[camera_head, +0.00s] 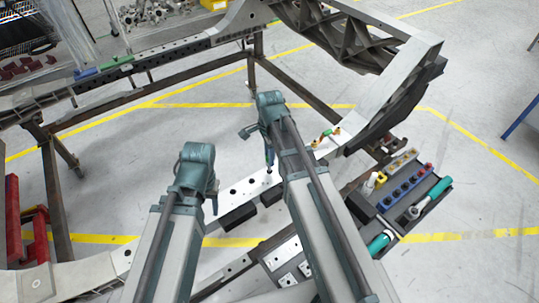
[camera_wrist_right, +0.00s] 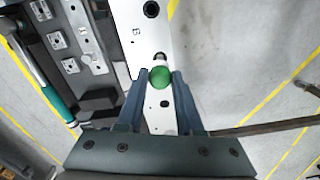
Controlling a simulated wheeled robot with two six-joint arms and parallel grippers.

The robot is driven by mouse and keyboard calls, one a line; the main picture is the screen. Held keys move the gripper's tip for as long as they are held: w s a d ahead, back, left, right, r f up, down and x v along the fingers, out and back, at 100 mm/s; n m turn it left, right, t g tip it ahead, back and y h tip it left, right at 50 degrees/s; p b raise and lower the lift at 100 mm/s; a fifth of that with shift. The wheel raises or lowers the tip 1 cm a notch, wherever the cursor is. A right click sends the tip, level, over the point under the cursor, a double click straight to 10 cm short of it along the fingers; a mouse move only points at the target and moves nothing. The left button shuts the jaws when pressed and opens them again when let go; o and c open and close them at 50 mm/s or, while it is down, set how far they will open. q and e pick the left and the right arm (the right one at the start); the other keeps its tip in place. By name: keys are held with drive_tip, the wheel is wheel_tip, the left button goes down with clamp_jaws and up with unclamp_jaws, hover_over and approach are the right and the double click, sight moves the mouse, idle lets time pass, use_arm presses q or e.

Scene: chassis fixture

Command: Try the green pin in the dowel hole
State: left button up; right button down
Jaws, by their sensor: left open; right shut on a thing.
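The green pin (camera_wrist_right: 160,77) shows end-on as a round green head between the fingertips of my right gripper (camera_head: 269,158). That gripper is shut on it, above the pale drilled beam (camera_head: 240,191) of the chassis. In the right wrist view the beam (camera_wrist_right: 146,38) has several holes and a letter B. A dark hole with a light rim (camera_wrist_right: 160,57) lies just beyond the pin head. I cannot tell whether the pin's tip is in a hole; its lower end is hidden. My left gripper (camera_head: 214,206) is open and empty, left of the right arm, near the beam.
A dark tool tray (camera_head: 440,207) with sockets and a teal-handled ratchet (camera_head: 430,198) stands right of my right arm. Small brass fittings (camera_head: 337,131) sit on the frame further right. Blue (camera_head: 85,73) and green (camera_head: 117,62) clamps sit on the far-left rail. Dark blocks (camera_head: 238,216) adjoin the beam.

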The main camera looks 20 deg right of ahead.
drive_tip(key=shift+f+b, duration=0.8)
drive_tip(key=shift+f, duration=0.15)
drive_tip(key=shift+c, duration=2.4)
unclamp_jaws()
drive_tip(key=shift+r, duration=0.1)
wheel_tip(320, 180, up, 9)
drive_tip(key=p, duration=0.9)
drive_tip(key=shift+r, duration=0.1)
